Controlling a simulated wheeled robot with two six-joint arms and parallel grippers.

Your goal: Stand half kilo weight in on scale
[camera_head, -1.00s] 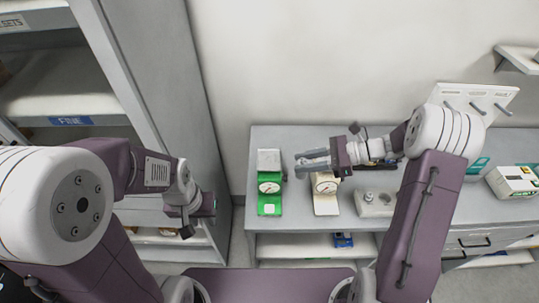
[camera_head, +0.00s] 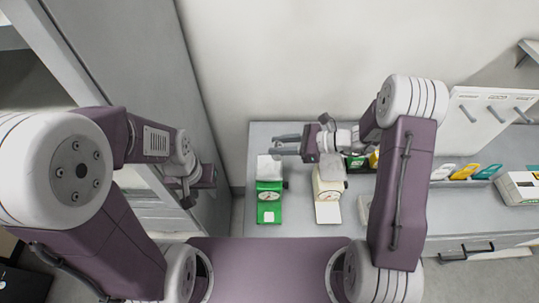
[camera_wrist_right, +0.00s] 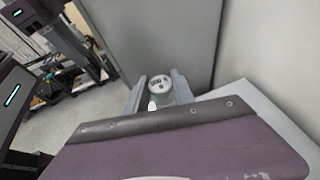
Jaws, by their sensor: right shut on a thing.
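A green scale (camera_head: 269,214) with a pale pan and a round dial stands at the left end of the grey table. A cream scale (camera_head: 328,212) stands to its right. The weight is hard to make out in the head view. My left gripper (camera_head: 188,198) hangs at the left, away from the table; its jaws are unclear.
The grey table (camera_head: 300,228) continues right, with a white box (camera_head: 520,188) and coloured items (camera_head: 465,172) there. A white pegboard (camera_head: 490,115) stands at the back right. A tall grey cabinet (camera_head: 130,70) is close on the left. The wall is behind the table.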

